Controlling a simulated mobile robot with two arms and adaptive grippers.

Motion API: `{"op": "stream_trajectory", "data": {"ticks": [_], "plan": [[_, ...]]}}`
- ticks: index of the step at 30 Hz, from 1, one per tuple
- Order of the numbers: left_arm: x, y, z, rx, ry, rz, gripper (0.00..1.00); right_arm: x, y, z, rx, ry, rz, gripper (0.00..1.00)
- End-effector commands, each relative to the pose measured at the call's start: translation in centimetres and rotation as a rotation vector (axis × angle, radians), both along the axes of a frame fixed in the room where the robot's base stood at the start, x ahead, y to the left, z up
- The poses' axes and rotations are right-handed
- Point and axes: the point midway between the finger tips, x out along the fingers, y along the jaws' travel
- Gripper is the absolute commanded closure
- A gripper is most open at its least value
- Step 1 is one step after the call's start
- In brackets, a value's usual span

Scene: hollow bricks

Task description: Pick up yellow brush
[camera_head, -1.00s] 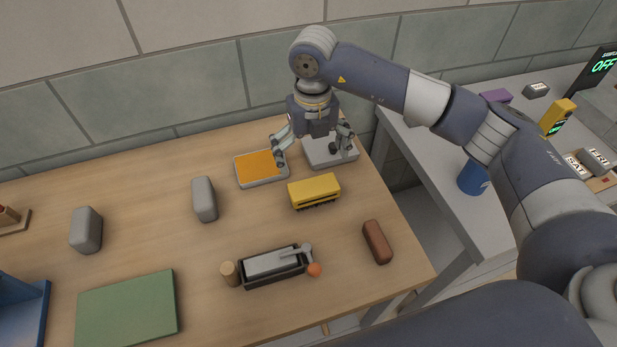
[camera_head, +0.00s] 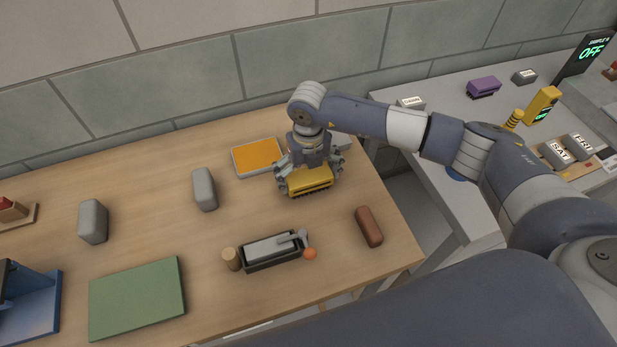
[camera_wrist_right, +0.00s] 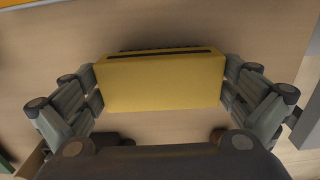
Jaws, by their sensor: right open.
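The yellow brush (camera_head: 312,182) lies on the wooden table, with dark bristles along its lower edge. My right gripper (camera_head: 308,176) is right above it, fingers spread to either side of the brush. In the right wrist view the yellow brush (camera_wrist_right: 162,80) fills the middle, between the fingers of my right gripper (camera_wrist_right: 160,92). The fingers are open and close to both short ends; whether they touch it I cannot tell. The gripper hides part of the brush's top in the head view. My left gripper is not in view.
An orange-topped tray (camera_head: 257,157) sits just left of my right gripper. A brown block (camera_head: 369,227), a black holder with a grey lever (camera_head: 272,253) and a grey block (camera_head: 204,189) stand around. A green board (camera_head: 137,299) lies front left. Bare table separates them.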

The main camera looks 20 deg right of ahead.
Motion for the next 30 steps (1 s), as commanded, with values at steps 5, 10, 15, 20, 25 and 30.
{"op": "stream_trajectory", "data": {"ticks": [5, 10, 15, 20, 25, 30], "plan": [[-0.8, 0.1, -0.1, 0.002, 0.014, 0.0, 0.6, 0.0, 0.0, 0.0, 0.0, 0.0, 0.0, 0.16], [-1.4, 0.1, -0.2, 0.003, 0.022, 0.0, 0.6, 0.0, 0.0, 0.0, 0.0, 0.0, 0.0, 0.31], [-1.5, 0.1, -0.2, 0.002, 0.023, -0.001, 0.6, 0.0, 0.0, 0.1, 0.0, -0.001, 0.0, 0.31], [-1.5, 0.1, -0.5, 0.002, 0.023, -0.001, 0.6, 0.1, 0.0, 0.4, 0.0, -0.002, 0.0, 0.31], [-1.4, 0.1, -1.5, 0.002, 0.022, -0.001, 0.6, 0.2, 0.0, 1.9, 0.001, -0.005, -0.001, 0.31], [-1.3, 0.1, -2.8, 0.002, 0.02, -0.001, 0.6, -0.7, 1.5, 3.3, 0.002, -0.001, 0.007, 0.31]]}}
